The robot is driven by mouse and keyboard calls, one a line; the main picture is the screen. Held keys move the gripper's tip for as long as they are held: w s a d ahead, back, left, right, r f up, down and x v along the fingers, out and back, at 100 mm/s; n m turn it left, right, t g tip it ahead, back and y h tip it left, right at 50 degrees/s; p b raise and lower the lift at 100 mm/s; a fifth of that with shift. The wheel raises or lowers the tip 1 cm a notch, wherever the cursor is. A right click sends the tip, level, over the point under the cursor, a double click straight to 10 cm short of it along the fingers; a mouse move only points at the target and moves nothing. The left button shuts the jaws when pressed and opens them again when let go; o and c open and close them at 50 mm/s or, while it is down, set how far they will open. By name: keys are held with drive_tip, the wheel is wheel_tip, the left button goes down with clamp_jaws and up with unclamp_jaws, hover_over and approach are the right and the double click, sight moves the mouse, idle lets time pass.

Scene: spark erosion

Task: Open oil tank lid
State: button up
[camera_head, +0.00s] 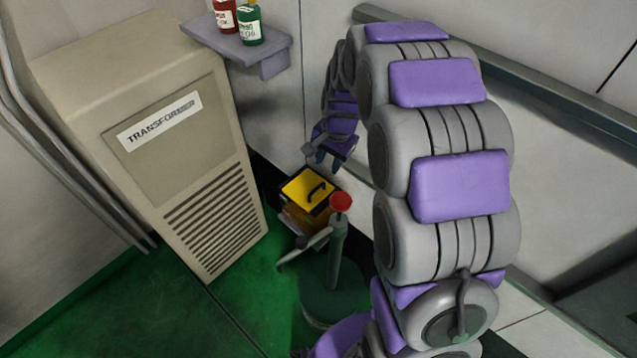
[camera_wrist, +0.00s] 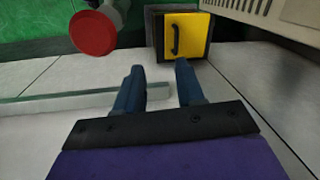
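The oil tank appears to be the small box with a yellow lid (camera_head: 300,186) and a black handle (camera_head: 317,191), on the floor beside the transformer. The lid looks shut. In the wrist view, the yellow lid (camera_wrist: 190,48) and its black handle (camera_wrist: 175,39) are ahead of my gripper, at the top centre. My gripper (camera_head: 326,160) is above and to the right of the box in the head view, apart from it. In the wrist view my gripper (camera_wrist: 158,70) has its two dark blue fingers spread with nothing between them.
A red round knob (camera_head: 340,202) on a green post stands close in front of the box; it also shows in the wrist view (camera_wrist: 93,33). The beige transformer cabinet (camera_head: 160,150) stands left. A shelf (camera_head: 240,45) holds a red bottle (camera_head: 225,16) and a green bottle (camera_head: 250,25).

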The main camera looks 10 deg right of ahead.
drive_tip(key=m, duration=0.2)
hover_over(318, 187)
drive_tip(key=s+d, duration=0.2)
drive_tip(key=s, duration=0.1)
wheel_tip(318, 187, down, 4)
drive_tip(key=shift+t, duration=0.3)
drive_tip(key=w+f, duration=0.1)
drive_tip(key=f, duration=0.4)
drive_tip(key=a+f+b, duration=0.1)
drive_tip(key=f, duration=0.5)
drive_tip(key=w+f+b, duration=0.1)
drive_tip(key=f, duration=0.5)
drive_tip(key=shift+w+a, duration=0.35)
drive_tip(key=shift+a, duration=0.05)
clamp_jaws()
